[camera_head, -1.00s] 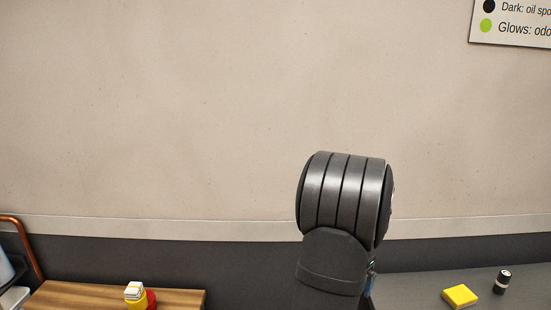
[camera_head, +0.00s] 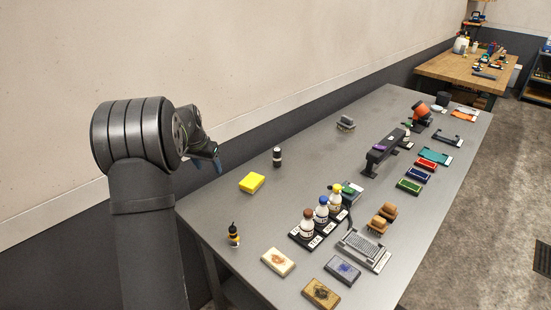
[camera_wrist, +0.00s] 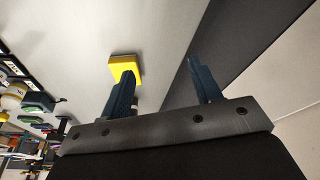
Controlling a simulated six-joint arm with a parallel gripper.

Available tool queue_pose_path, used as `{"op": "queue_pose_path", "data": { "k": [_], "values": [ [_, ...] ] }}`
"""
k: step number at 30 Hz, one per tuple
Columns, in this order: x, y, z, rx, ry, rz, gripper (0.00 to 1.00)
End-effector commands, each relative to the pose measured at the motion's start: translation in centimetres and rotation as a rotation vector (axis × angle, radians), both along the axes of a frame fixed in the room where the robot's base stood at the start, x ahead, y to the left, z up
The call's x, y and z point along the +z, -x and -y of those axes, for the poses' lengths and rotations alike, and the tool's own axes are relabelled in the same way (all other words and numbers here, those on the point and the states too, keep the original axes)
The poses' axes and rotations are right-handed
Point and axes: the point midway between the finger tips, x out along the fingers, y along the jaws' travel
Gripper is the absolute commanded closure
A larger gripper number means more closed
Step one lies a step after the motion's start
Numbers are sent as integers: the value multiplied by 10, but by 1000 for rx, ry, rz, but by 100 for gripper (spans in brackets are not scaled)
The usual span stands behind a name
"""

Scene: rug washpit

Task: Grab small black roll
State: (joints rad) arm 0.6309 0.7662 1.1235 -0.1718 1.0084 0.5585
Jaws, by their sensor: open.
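A small black cylinder with a white band (camera_head: 277,157), which looks like the small black roll, stands upright on the grey table toward its wall side. My gripper (camera_head: 210,163) is left of it in the head view, apart from it and partly hidden behind my arm. In the wrist view my gripper (camera_wrist: 160,72) is open, its two blue fingers spread with nothing between them. A small dark and pale thing shows by the left finger there, mostly hidden; I cannot tell if it is the roll.
A yellow block (camera_head: 252,182) lies left of the roll, and a small dark-topped bottle (camera_head: 233,236) stands at the near corner. Bare table surrounds the roll.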

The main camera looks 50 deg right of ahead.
Motion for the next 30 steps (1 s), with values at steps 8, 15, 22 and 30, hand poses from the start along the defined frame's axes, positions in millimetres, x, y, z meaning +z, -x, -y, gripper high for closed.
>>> {"op": "queue_pose_path", "data": {
  "k": [8,15,22,30],
  "values": [
    [31,33,181,-212,215,89,42],
    [33,46,221,-256,266,102,42],
    [-1,41,241,-254,263,102,42],
    [-40,37,265,-254,263,102,42]
  ]
}}
